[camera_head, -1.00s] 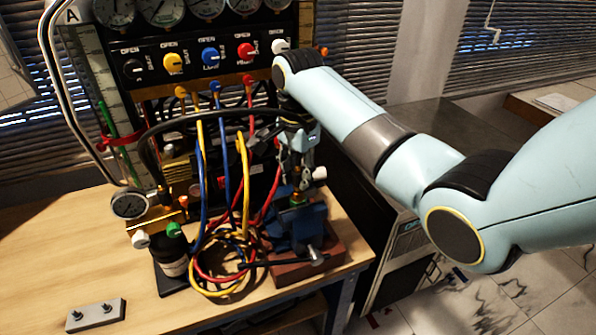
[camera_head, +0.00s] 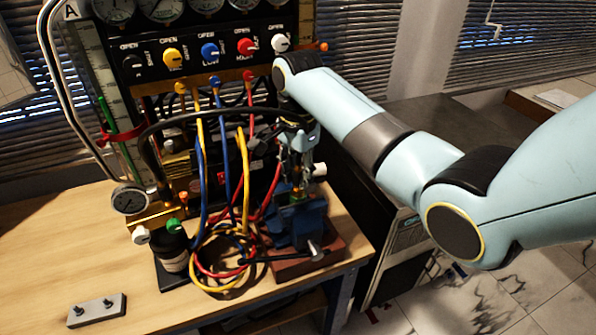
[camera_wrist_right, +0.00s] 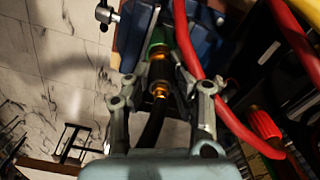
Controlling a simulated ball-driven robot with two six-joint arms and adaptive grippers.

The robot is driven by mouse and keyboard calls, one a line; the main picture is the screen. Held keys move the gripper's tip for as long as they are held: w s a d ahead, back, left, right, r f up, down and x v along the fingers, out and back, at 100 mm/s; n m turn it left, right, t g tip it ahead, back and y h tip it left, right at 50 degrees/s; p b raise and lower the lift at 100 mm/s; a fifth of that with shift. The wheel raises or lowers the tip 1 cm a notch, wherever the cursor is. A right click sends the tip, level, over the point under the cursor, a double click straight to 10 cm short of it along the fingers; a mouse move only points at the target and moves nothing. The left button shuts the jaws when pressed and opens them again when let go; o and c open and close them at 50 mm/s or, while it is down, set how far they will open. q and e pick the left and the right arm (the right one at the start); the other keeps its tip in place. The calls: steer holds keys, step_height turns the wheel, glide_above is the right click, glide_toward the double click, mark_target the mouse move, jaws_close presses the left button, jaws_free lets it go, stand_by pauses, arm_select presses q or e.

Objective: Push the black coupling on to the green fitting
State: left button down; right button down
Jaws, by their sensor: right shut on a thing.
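The green fitting (camera_wrist_right: 157,42) stands upright in the blue vise (camera_head: 312,217), with brass at its end. My right gripper (camera_head: 297,178) is above the vise, pointing down. In the right wrist view its fingers (camera_wrist_right: 160,80) close around a dark part with brass, the black coupling (camera_wrist_right: 158,74), in line with the fitting. A black hose (camera_wrist_right: 152,130) runs from it back toward the palm. The coupling and fitting are very close; I cannot tell how far one is over the other. My left gripper is not in view.
Red, blue and yellow hoses (camera_head: 243,165) hang left of the vise and coil on the bench. A red hose (camera_wrist_right: 190,50) passes close beside my right fingers. A small gauge (camera_head: 130,199) and black bottle (camera_head: 172,250) stand left. The bench's front left (camera_head: 40,270) is mostly clear.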

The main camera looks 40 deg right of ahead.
steer(key=c, duration=0.7)
jaws_free()
steer(key=shift+c, duration=0.2)
step_height(320, 180, up, 8)
steer(key=shift+f, duration=0.25)
